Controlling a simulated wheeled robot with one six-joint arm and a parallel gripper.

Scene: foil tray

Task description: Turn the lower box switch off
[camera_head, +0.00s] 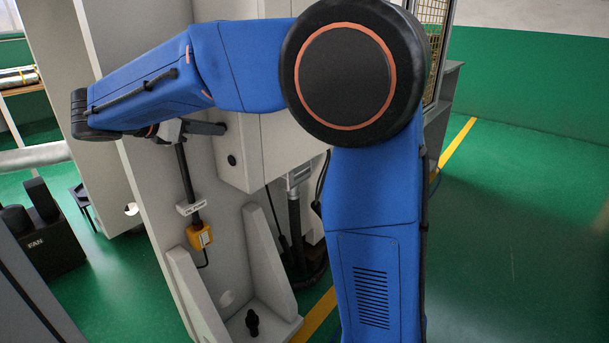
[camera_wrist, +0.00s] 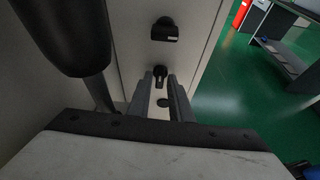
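In the wrist view a pale box face (camera_wrist: 187,62) carries a black upper switch (camera_wrist: 164,30) and, nearer to me, a smaller black lower switch (camera_wrist: 160,72). My gripper (camera_wrist: 160,77) is open. The lower switch shows in the gap between its two fingertips; I cannot tell whether they touch it. A dark round spot (camera_wrist: 162,102) shows between the fingers, nearer to the palm. In the head view my gripper (camera_head: 208,128) reaches right to the pale box (camera_head: 266,155). A black round part (camera_head: 231,160) sits on the box below the fingers; the switches are not clearly visible there.
A yellow pendant box (camera_head: 200,235) hangs from a dark pole left of the pale box. A tall pale panel (camera_head: 115,60) stands left. A bracket with ribs (camera_head: 265,255) stands below. Green floor (camera_head: 510,220) is clear at right.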

